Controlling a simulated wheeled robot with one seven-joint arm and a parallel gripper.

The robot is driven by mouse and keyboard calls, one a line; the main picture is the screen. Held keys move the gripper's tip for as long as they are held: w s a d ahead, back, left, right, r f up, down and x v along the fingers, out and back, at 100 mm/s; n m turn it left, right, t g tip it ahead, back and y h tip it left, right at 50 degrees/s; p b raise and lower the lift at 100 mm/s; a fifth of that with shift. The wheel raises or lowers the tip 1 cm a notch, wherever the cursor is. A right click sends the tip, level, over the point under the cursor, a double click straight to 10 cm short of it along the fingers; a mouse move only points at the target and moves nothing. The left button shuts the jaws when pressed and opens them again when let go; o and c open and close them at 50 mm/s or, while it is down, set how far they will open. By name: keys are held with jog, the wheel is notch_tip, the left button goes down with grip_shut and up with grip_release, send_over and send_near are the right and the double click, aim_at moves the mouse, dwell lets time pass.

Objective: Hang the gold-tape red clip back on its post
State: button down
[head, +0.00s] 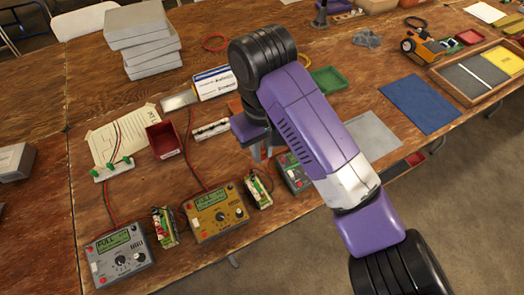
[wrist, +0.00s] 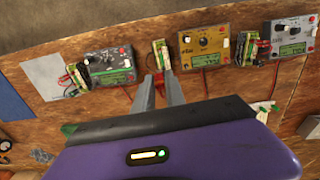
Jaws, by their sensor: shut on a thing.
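My gripper (head: 262,151) points down over the table, partly hidden by my arm in the head view. In the wrist view its two fingers (wrist: 160,84) are close together, shut on a small red thing that looks like the red clip. Gold tape on it cannot be made out. A white strip with green posts (head: 112,168) stands on the paper at the left. It also shows at the right of the wrist view (wrist: 264,106). Another white strip (head: 210,130) lies left of my gripper. Which post belongs to the clip cannot be told.
A grey charger (head: 120,256), a gold charger (head: 217,213) and a partly hidden third charger (head: 294,172) line the front edge, with battery packs and red wires between. A red bin (head: 164,139), a white-blue box (head: 214,83) and stacked grey boxes (head: 142,37) stand behind.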

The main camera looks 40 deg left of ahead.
jog(key=shift+r+p, duration=0.1)
jog(key=shift+p, duration=0.3)
jog(key=shift+s+a+r+p, duration=0.1)
jog(key=shift+s+a+p, duration=0.15)
jog(key=shift+p, duration=0.2)
jog(key=s+a+p, duration=0.3)
jog(key=s+a, duration=1.1)
jog(key=s, duration=0.3)
jog(key=b, duration=0.5)
send_over(187, 203)
notch_tip(187, 203, down, 12)
jog(key=shift+d, duration=0.1)
jog(key=shift+f+b, duration=1.95)
jog(key=shift+f, duration=1.55)
jog(key=shift+f+p, duration=0.2)
jog(key=shift+p, duration=0.3)
